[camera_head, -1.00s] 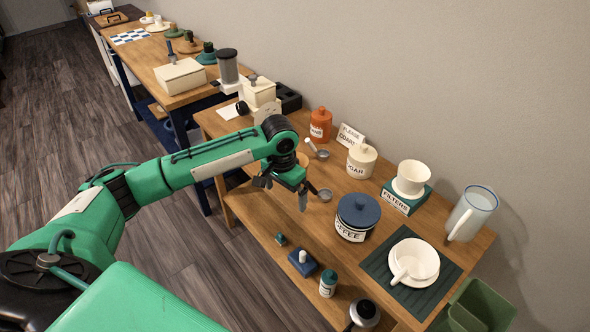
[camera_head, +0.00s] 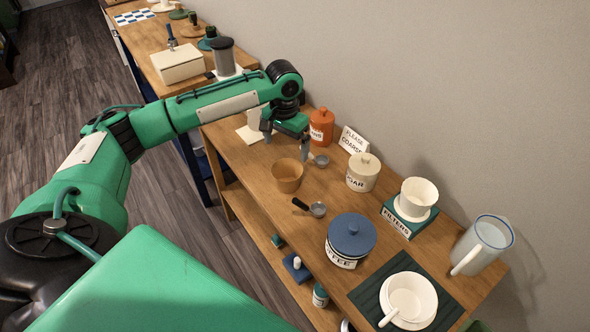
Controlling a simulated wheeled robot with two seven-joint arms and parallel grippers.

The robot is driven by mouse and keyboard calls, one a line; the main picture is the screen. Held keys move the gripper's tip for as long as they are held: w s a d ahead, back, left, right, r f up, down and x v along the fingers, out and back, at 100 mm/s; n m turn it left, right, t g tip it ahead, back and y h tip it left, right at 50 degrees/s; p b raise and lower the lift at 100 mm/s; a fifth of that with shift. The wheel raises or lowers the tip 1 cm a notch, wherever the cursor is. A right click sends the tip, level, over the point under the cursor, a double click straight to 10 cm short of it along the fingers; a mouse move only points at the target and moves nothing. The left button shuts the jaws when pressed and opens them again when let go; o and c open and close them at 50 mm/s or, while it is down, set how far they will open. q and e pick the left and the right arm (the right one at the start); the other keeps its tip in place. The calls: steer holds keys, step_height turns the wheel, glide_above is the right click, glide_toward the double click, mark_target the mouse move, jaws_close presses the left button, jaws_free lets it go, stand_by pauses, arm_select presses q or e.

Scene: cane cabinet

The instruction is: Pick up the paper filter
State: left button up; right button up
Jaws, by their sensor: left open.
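A tan, flared, open-topped cup shape (camera_head: 287,176), which looks like the paper filter, stands on the wooden table left of the middle. My left gripper (camera_head: 285,143) is open and empty. It hangs just beyond the filter in the picture, fingers pointing down, apart from it. I cannot tell its exact height above the table. A white dripper (camera_head: 416,197) stands on a green box labelled FILTERS (camera_head: 408,222) at the right. My right gripper is not in view.
Near the filter are metal scoops (camera_head: 317,209), an orange jar (camera_head: 321,126), a sugar jar (camera_head: 362,173) and a blue-lidded coffee jar (camera_head: 350,239). A white cup on a saucer (camera_head: 408,301) and a pitcher (camera_head: 481,246) stand farther right. A wall (camera_head: 450,90) runs behind.

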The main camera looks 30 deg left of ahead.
arm_select(q)
steer(key=p, duration=0.1)
glide_toward(287, 177)
steer(key=shift+s+d+f, duration=0.35)
steer(key=shift+s+f, duration=0.05)
steer(key=shift+s, duration=0.15)
steer(key=shift+s+d+f, duration=0.3)
steer(key=shift+s+f, duration=0.1)
steer(key=shift+s, duration=0.15)
steer(key=shift+f, duration=0.2)
steer(key=f+p, duration=0.1)
steer(key=f, duration=0.3)
steer(key=shift+d+f, duration=0.15)
steer(key=shift+d, duration=0.05)
steer(key=shift+f, duration=0.3)
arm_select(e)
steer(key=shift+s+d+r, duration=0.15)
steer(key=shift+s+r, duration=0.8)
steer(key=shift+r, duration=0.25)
arm_select(q)
steer(key=shift+c, duration=0.4)
steer(key=c, duration=0.9)
